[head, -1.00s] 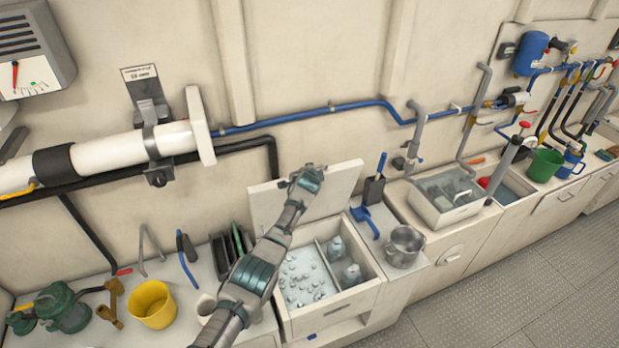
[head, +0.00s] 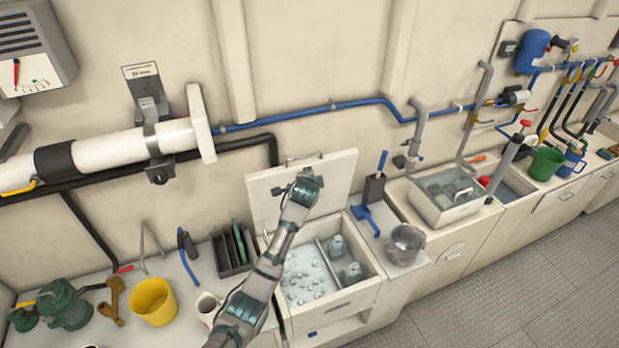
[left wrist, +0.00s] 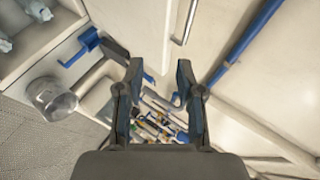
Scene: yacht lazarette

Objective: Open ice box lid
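The ice box (head: 372,288) stands in the counter with its lid (head: 338,172) raised, leaning back near the wall. White ice and grey containers show inside. A metal handle (head: 305,157) sits on the lid's top edge. My left gripper (head: 308,183) is in front of the lid, just below the handle. In the left wrist view, its two fingers (left wrist: 160,78) are apart with nothing between them. The lid (left wrist: 138,25) and handle (left wrist: 186,20) are beyond the fingertips there. I cannot tell whether the gripper touches the lid. My right gripper is out of view.
A steel pot (head: 406,246) and a blue scoop (head: 364,215) stand right of the ice box. A dark rack (head: 232,252), a mug (head: 207,308) and a yellow bucket (head: 153,301) are to its left. A blue pipe (head: 340,105) runs along the wall above the lid.

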